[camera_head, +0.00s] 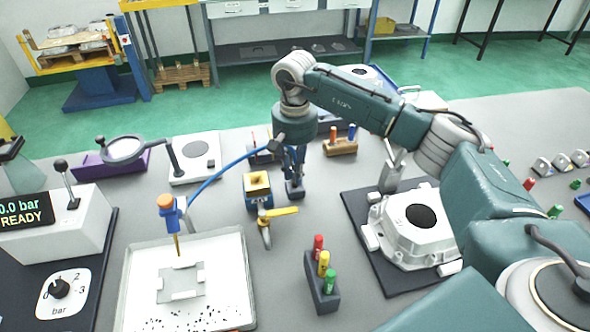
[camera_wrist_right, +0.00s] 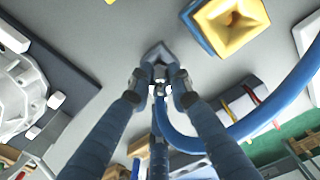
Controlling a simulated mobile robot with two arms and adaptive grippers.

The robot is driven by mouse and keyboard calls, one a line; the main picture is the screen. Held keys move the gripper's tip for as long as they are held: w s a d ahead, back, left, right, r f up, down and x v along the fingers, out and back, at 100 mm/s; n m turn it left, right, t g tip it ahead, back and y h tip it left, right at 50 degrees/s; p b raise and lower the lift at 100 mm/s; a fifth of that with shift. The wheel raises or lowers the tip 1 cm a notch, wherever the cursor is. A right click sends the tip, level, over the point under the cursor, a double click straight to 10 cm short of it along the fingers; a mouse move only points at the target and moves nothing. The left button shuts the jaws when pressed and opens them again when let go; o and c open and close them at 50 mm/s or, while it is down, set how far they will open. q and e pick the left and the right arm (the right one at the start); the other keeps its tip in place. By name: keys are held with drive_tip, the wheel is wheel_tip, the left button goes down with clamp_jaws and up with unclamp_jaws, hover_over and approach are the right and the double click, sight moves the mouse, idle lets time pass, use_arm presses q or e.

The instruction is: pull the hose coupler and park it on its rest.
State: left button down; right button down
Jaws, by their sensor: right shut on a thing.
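My right gripper (camera_head: 294,174) points down at the middle of the table. My left gripper is in neither view.
A marker block (camera_head: 322,285) is in front. A casting (camera_head: 415,232) sits on a dark mat to the right. A white tray (camera_head: 240,295) is front left.

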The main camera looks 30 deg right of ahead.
drive_tip(key=shift+f+b, duration=0.85)
drive_tip(key=shift+f, duration=0.3)
drive_tip(key=c, duration=1.5)
unclamp_jaws()
wheel_tip(320, 180, up, 12)
drive_tip(key=shift+r, duration=0.1)
